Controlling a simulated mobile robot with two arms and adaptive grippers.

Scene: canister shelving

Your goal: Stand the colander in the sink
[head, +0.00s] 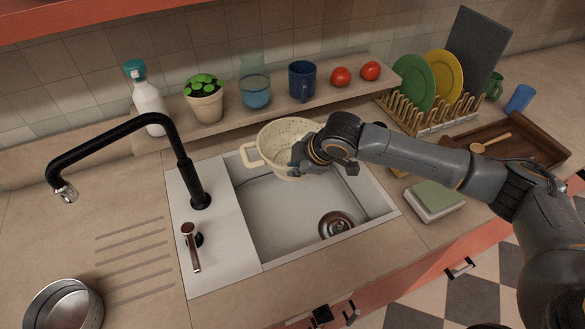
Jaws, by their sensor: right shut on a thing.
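The cream colander (283,133) has a loop handle on its left side and is tilted a little, over the back part of the sink (270,219). My right gripper (302,155) is shut on the colander's near right side. Its fingers hide part of the rim and wall. I cannot tell whether the colander's base touches the sink floor. The sink basin is otherwise empty, with a round drain (336,226) at its front right.
A black tap (187,165) and lever stand left of the basin. A shelf behind holds a plant (204,98), a glass, a blue mug (302,80) and tomatoes. A dish rack (430,115), wooden tray and green-topped box (436,199) lie right. A metal pot (62,305) is front left.

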